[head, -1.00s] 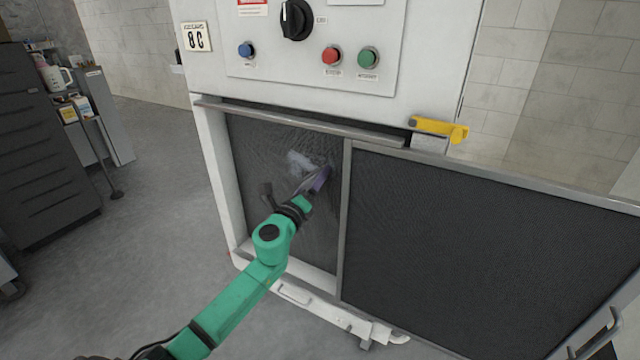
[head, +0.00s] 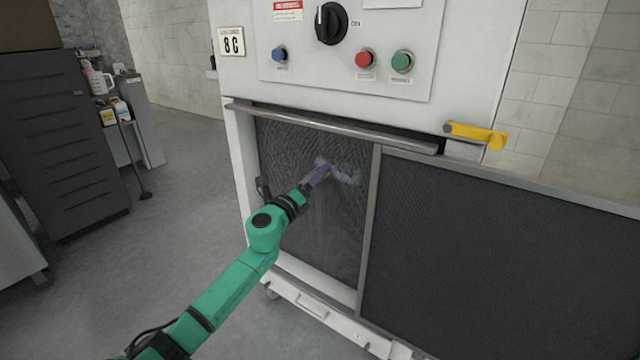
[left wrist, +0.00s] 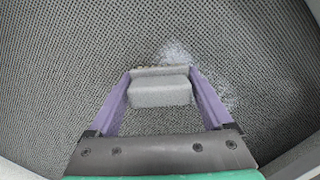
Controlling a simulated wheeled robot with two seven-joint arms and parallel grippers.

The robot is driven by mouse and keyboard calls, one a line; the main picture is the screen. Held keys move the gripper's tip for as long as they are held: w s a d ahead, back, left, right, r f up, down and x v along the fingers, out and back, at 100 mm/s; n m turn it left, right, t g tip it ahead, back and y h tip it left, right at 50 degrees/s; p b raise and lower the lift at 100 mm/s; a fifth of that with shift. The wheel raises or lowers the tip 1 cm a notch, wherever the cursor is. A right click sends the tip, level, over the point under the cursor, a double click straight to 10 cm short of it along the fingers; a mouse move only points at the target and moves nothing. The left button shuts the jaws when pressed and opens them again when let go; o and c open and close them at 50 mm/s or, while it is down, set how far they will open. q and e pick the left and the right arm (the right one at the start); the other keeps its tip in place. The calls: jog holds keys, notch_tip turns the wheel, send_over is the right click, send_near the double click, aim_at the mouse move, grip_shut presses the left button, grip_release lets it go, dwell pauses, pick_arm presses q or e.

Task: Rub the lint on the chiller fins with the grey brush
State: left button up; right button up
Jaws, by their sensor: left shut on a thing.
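The chiller fins (head: 310,225) form a dark mesh panel in the left opening of the white machine. A pale patch of lint (head: 346,174) lies on the upper middle of the fins; in the left wrist view the lint (left wrist: 176,53) shows just beyond the brush and to its right. My left gripper (head: 322,172) is at the fins beside the lint. In the left wrist view its purple fingers are shut on the grey brush (left wrist: 160,92), which faces the mesh. Whether the brush touches the fins I cannot tell. My right gripper is not in view.
A dark mesh door (head: 500,255) fills the right of the head view beside the opening. A yellow latch (head: 476,134) sticks out above it. A control panel with a black knob (head: 331,23) is above. A dark cabinet (head: 60,140) stands at left, with clear floor between.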

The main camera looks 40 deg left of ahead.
pick_arm(q)
jog(key=shift+a+f+b, duration=0.1)
jog(key=shift+a+b, duration=0.2)
jog(key=shift+a, duration=0.65)
jog(key=shift+r+p, duration=0.9)
jog(key=shift+r, duration=0.2)
jog(key=shift+d+f+p, duration=0.15)
jog(key=shift+d+p, duration=1)
jog(key=shift+d, duration=2.05)
jog(key=shift+w+d+p, duration=0.1)
jog(key=shift+d+p, duration=0.4)
jog(key=shift+d, duration=1.4)
jog(key=shift+d+p, duration=0.35)
jog(key=shift+d, duration=1.6)
jog(key=shift+f, duration=0.1)
send_near(347, 173)
jog(key=d, duration=0.3)
